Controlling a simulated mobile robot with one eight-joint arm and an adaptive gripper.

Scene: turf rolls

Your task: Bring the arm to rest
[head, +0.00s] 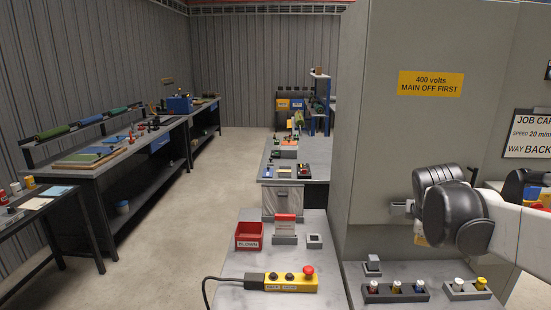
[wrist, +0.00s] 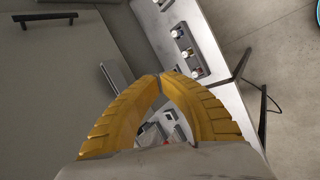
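My gripper (wrist: 158,76) shows in the wrist view as two yellow ribbed fingers. Their tips meet and nothing is seen held at the tips; a small gap stays between the fingers lower down. In the head view my arm reaches in from the right, in front of the grey cabinet (head: 385,130). A dark joint hides most of the gripper there, and only a small yellow patch shows below it. The cabinet also shows in the wrist view (wrist: 60,80), left of the fingers.
A yellow control box (head: 277,282) with a red button and a red bin (head: 249,236) stand on the near bench. Button blocks (head: 396,291) sit below my arm. A workbench (head: 105,165) runs along the left; the floor (head: 220,180) between is clear.

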